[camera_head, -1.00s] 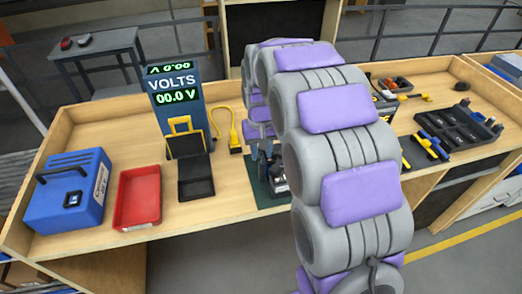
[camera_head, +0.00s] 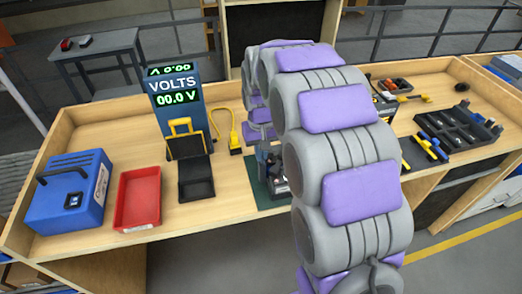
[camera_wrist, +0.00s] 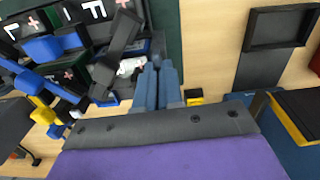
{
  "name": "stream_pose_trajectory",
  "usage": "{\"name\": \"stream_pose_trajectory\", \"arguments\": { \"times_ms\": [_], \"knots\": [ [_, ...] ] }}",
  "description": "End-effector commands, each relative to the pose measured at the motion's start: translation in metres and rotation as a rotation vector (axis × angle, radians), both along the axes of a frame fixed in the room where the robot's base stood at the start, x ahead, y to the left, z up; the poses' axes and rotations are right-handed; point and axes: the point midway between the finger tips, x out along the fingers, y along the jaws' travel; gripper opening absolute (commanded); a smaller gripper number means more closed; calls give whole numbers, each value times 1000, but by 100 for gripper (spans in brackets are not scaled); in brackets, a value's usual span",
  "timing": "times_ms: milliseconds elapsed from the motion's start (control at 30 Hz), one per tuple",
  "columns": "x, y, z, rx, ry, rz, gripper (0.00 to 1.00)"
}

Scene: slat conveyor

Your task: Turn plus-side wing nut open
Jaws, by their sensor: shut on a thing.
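My gripper (camera_wrist: 158,84) shows in the wrist view as two blue-grey fingers close together. It is shut on a small part at its tips, which fits the wing nut, but the fingers hide that part. Beside the tips are a small white piece (camera_wrist: 130,66) and a dark grey bar (camera_wrist: 118,38). A dark block with a plus mark (camera_wrist: 68,75) lies to the left. In the head view my arm hides most of the work spot, and a dark device (camera_head: 270,164) on a green mat (camera_head: 264,198) shows only partly.
The workbench holds a blue case (camera_head: 70,190), a red tray (camera_head: 138,198), a black stand (camera_head: 194,172) and a voltmeter display (camera_head: 176,98) reading 00.0 V. A black organizer (camera_head: 460,128) and blue-yellow tools (camera_head: 430,148) lie at the right. Bare wood shows left of the mat.

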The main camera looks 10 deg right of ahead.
Motion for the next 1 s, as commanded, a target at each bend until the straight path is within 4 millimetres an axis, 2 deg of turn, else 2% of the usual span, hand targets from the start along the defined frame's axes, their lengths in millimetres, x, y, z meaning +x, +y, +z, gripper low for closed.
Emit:
{"name": "stream_pose_trajectory", "arguments": {
  "times_ms": [267, 1000],
  "knots": [
    [-1, 2, 2, 1, 6, 161, 0],
    [-3, 4, 3, 3, 4, 857, 0]
  ]
}}
